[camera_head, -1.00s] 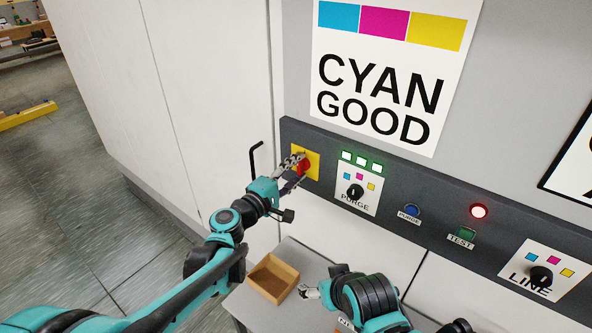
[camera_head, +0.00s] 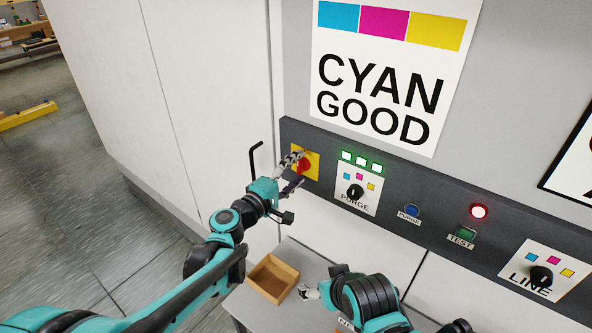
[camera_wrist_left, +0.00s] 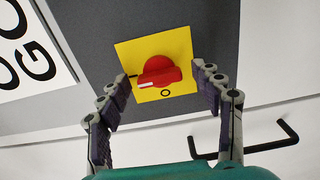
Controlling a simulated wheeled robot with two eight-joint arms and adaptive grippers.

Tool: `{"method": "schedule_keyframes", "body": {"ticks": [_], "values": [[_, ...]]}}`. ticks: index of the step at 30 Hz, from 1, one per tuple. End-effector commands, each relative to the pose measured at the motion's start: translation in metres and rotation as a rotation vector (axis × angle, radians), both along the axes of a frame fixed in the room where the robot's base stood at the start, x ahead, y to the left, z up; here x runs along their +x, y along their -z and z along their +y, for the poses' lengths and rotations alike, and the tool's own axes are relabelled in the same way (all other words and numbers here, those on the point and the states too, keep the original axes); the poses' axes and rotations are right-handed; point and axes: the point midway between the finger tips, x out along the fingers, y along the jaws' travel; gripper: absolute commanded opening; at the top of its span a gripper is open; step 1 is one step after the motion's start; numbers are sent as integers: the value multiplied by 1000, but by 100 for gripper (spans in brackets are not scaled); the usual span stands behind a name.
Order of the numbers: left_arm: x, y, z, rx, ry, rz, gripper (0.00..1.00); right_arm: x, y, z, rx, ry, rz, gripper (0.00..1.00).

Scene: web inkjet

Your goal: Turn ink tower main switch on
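The main switch is a red rotary knob (camera_head: 305,166) on a yellow plate (camera_head: 313,158) at the left end of the dark panel strip. In the left wrist view the knob (camera_wrist_left: 160,71) has a white stripe at its left end, by a black mark on the yellow plate (camera_wrist_left: 128,52); a round O mark sits below the knob. My left gripper (camera_head: 295,170) is in front of the switch. Its fingers (camera_wrist_left: 161,76) are open on either side of the knob, with visible gaps. My right gripper (camera_head: 309,292) hangs low near the small table; its finger state is unclear.
A black hooked handle (camera_head: 254,160) stands just left of the switch. The purge dial (camera_head: 355,191) and three lit green lamps (camera_head: 361,161) are to its right. An open brown box (camera_head: 272,278) sits on the grey table (camera_head: 250,312) below.

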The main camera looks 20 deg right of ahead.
Motion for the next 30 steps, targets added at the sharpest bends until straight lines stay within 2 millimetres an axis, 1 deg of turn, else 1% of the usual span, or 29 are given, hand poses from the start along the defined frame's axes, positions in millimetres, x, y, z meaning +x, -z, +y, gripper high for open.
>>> {"method": "schedule_keyframes", "body": {"ticks": [4,7,11,18,21,25,30], "values": [[0,0,1,-1,-1,1,66,0,0,0,0,0,0,82],[-5,0,7,-1,-2,1,66,0,0,0,0,0,0,82],[-19,0,25,-1,-3,1,66,0,0,0,0,0,0,82],[-51,0,67,-1,-4,1,66,0,0,0,0,0,0,82],[-62,0,80,0,-3,0,66,0,0,0,0,0,0,82],[-70,0,91,0,-1,0,66,0,0,0,0,0,0,82],[-74,0,95,0,-1,0,66,0,0,0,0,0,0,82]]}}
